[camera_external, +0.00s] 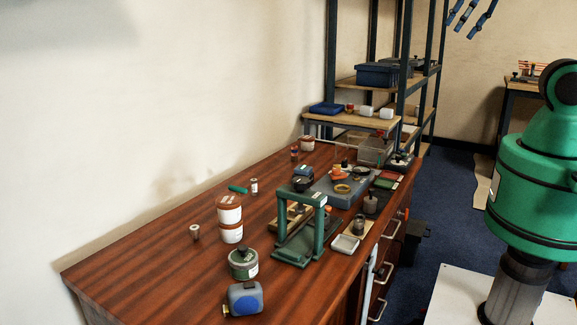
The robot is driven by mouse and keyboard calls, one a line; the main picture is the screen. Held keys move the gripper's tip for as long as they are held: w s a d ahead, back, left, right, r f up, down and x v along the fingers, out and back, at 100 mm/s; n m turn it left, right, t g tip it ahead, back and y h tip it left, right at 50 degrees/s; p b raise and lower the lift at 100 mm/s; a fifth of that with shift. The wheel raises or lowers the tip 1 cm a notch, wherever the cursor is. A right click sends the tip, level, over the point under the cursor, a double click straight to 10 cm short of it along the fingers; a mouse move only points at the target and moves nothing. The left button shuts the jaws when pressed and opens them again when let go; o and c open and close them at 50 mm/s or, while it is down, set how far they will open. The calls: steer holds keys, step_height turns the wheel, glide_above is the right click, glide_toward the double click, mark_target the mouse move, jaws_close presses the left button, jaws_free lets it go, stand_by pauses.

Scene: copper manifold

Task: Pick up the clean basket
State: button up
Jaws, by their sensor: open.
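I cannot single out the clean basket for sure. A grey, see-through box-like container (374,151) stands at the far right end of the wooden workbench and may be it; its details are too small to tell. A small shallow pale tray (345,243) lies near the bench's front edge, right of a green frame-shaped stand (300,232). My green arm stands at the right, apart from the bench.
The wooden workbench (150,268) holds stacked white tubs (229,218), a grey-green canister (243,264), a blue device (244,299) and several small items around a grey-blue tray. Shelves with a dark blue bin (378,75) stand behind. Blue floor (455,200) is open between bench and arm.

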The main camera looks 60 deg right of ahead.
steer(key=n+g, duration=0.3)
steer(key=g, duration=0.3)
glide_above(371, 189)
step_height(371, 189, down, 40)
steer(key=shift+r, duration=0.1)
steer(key=shift+f+b, duration=0.7)
steer(key=shift+f, duration=3.65)
